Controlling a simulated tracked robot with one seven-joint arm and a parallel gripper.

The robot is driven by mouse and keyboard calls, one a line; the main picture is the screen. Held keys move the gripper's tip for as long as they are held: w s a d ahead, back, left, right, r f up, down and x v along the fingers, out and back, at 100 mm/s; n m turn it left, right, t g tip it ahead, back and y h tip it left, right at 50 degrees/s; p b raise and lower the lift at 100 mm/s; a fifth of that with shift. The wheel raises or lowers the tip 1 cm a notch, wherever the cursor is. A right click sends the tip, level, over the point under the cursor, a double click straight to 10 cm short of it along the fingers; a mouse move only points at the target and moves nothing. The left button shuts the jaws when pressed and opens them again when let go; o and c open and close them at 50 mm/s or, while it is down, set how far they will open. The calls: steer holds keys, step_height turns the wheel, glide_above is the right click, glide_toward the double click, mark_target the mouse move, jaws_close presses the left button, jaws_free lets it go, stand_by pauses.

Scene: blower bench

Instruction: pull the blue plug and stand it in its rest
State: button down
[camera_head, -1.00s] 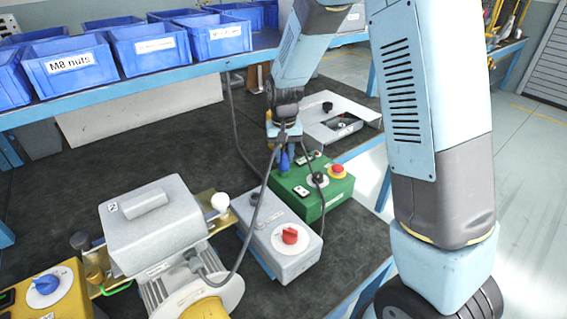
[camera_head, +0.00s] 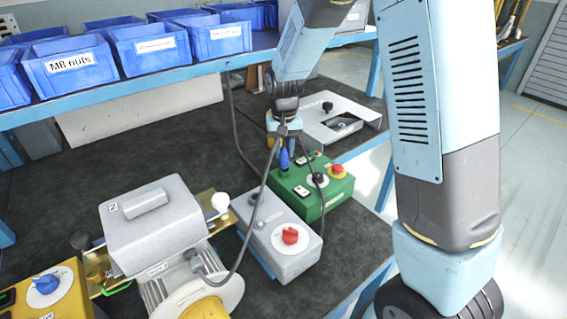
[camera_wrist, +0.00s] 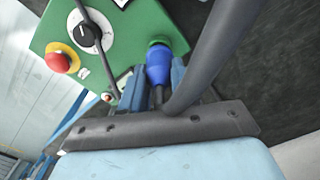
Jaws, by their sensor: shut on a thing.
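The blue plug (camera_head: 284,160) stands upright at the back left of the green control box (camera_head: 318,196). My gripper (camera_head: 284,147) is shut on it from above. In the wrist view the blue plug (camera_wrist: 159,66) sits between my two fingers, with a green collar at its far end by the box face. I cannot tell whether it is fully seated or slightly out. A thick grey cable (camera_wrist: 205,62) leads from the plug past my gripper. I cannot make out the plug's rest for certain.
A grey box with a red knob (camera_head: 290,236) stands in front of the green box. A grey-cased blower (camera_head: 152,222) is at the front left, with the cable looping near it. A grey tray (camera_head: 330,122) lies behind. The dark bench mat is clear at left.

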steer(key=shift+r, duration=1.2)
